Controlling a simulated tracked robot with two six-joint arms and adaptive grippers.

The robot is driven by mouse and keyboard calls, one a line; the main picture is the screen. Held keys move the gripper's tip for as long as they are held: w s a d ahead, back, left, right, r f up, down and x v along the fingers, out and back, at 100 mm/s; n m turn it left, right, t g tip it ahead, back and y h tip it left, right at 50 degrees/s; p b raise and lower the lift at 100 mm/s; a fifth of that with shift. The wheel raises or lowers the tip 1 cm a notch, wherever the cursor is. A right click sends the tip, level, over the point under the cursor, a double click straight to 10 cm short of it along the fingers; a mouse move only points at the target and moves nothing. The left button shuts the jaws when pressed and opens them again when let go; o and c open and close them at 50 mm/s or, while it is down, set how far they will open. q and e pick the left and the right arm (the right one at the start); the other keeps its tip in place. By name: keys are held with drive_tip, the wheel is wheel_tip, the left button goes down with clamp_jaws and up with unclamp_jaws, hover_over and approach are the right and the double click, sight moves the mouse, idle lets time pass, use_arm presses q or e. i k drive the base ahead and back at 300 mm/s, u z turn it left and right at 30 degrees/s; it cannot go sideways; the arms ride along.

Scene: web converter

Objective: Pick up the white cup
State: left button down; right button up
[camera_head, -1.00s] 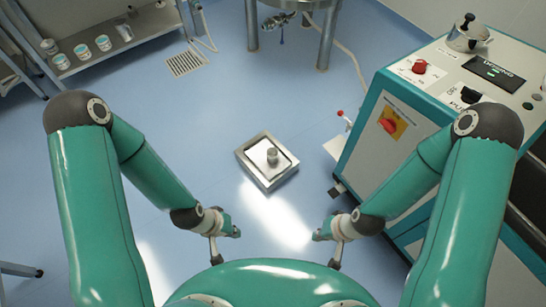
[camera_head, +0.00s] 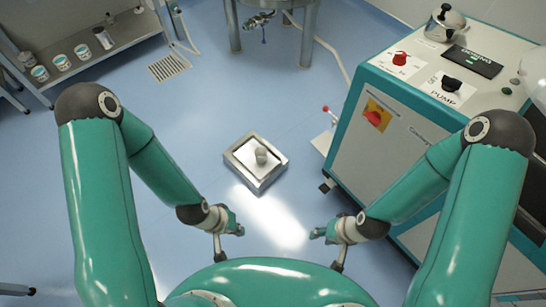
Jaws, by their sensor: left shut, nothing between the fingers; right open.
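I cannot tell which one is the task's cup. My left gripper (camera_head: 218,252) hangs low, left of centre, shut and empty, apart from the scale. My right gripper (camera_head: 339,262) hangs low, right of centre, open and apart from the scale. The fingers are small in this view.
A teal and white machine (camera_head: 350,150) with knobs stands at the right. A metal pot (camera_head: 445,24) and a pale round object (camera_head: 536,75) at the edge are on it. The shelf unit (camera_head: 125,43) is at upper left. Blue floor is free around the scale.

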sight(260, 152)
drive_tip(key=u, duration=1.25)
drive_tip(key=i, duration=0.15)
drive_tip(key=z, duration=2.9)
drive_tip(key=k, duration=1.4)
drive_tip(key=u, duration=3.15)
drive_tip(key=k, duration=0.1)
drive_tip(key=z, duration=1.8)
drive_tip(key=i, duration=1.7)
drive_tip(key=z, duration=0.05)
